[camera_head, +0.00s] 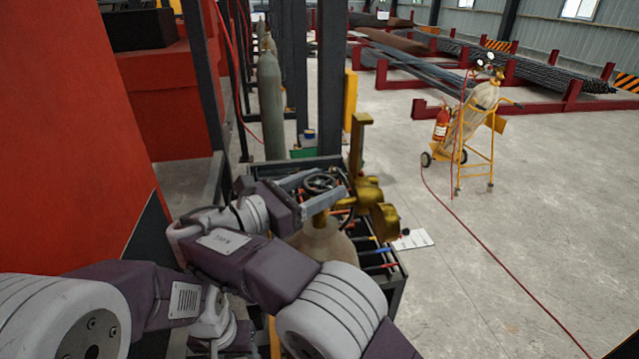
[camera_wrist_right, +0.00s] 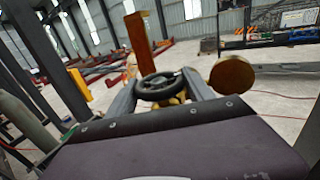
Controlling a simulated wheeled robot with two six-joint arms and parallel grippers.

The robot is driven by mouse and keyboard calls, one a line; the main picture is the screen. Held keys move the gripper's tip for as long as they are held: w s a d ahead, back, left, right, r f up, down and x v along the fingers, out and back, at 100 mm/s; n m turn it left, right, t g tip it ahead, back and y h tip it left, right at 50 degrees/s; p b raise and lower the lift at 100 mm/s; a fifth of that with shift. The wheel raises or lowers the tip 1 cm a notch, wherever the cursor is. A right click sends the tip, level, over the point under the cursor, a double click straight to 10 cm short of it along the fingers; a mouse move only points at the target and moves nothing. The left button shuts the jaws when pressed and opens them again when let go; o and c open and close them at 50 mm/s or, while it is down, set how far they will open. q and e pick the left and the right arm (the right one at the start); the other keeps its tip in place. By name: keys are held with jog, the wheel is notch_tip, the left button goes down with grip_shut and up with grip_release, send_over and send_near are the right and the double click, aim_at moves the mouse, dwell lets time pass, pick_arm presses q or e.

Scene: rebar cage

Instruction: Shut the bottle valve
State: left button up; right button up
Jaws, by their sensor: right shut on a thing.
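The bottle valve's black spoked handwheel (camera_head: 321,183) sits above the tan gas bottle (camera_head: 324,245), beside brass fittings (camera_head: 375,207). My right gripper (camera_head: 316,190) reaches it from the left and is shut on the wheel. In the right wrist view the handwheel (camera_wrist_right: 158,87) lies between the two grey fingers of my right gripper (camera_wrist_right: 160,82). A brass upright (camera_wrist_right: 139,45) and a round brass face (camera_wrist_right: 231,74) stand beyond it. My arm hides the lower left of the bottle. My left gripper is out of sight; only arm links show at the left.
A dark rack or cart (camera_head: 393,285) with coloured items surrounds the bottle. A red machine (camera_head: 65,130) blocks the left side. A grey cylinder (camera_head: 271,100) stands behind. A yellow trolley (camera_head: 470,125) with a bottle and extinguisher stands right, its red hose (camera_head: 480,262) crossing open floor.

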jog(key=o, duration=1.4)
jog(key=shift+c, duration=0.2)
jog(key=shift+d, duration=0.1)
